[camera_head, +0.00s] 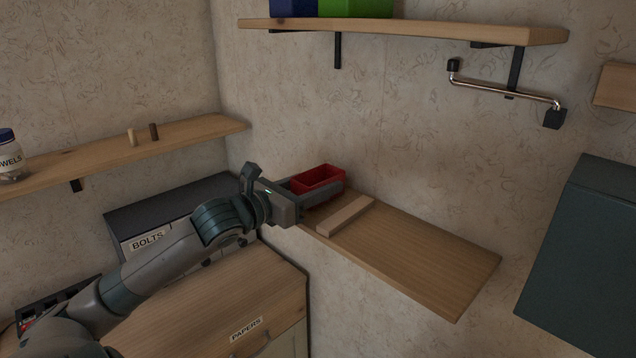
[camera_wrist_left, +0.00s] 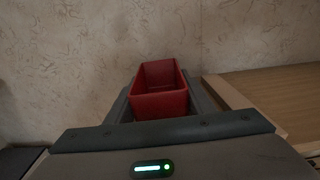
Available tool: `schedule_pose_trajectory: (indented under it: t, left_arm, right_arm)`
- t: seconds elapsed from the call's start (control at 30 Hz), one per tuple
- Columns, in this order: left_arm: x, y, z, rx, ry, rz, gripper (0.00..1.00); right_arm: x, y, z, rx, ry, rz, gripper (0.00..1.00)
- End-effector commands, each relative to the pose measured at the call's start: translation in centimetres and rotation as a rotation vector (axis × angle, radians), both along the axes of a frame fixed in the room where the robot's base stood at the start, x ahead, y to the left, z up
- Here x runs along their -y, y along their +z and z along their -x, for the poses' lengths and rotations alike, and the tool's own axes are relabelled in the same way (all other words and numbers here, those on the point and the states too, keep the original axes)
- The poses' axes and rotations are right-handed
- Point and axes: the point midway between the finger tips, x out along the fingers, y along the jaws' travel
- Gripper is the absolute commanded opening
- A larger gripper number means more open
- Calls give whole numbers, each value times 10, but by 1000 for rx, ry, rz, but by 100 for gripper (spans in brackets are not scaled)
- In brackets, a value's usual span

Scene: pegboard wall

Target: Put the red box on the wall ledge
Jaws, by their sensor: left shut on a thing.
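The red box (camera_head: 318,178) is a small open-topped bin near the left end of the wall ledge (camera_head: 430,250), a wooden board on the wall. My left gripper (camera_head: 312,187) is shut on the red box, with a finger along its near side. In the left wrist view the red box (camera_wrist_left: 159,90) is upright between the fingers, and the ledge (camera_wrist_left: 275,90) lies to its right. I cannot tell whether the box touches the ledge. My right gripper is not in view.
A wooden strip (camera_head: 345,216) lies across the ledge, right of the box. An upper shelf (camera_head: 420,30) holds blue and green boxes. A metal bar (camera_head: 505,88) is on the wall. The BOLTS box (camera_head: 150,222) stands behind my left arm. The ledge's right part is clear.

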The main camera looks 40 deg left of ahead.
Motion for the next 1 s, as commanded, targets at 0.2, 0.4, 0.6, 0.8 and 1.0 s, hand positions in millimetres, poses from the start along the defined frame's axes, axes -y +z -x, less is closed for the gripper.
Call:
schedule_pose_trajectory:
  t: [0.2, 0.4, 0.6, 0.8, 1.0]
  left_arm:
    - [0, -3, 0, 0, 0, 0, 21]
    - [0, -2, 0, -1, 0, 1, 67]
    - [0, -2, 0, 0, 0, 1, 67]
    - [0, 0, 1, 0, 0, 0, 67]
    - [-2, -2, 11, -2, 1, -1, 67]
  right_arm:
    - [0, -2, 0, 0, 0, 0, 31]
    - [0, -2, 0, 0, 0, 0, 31]
    - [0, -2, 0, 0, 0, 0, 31]
    - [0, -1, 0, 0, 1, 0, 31]
    - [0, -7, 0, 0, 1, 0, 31]
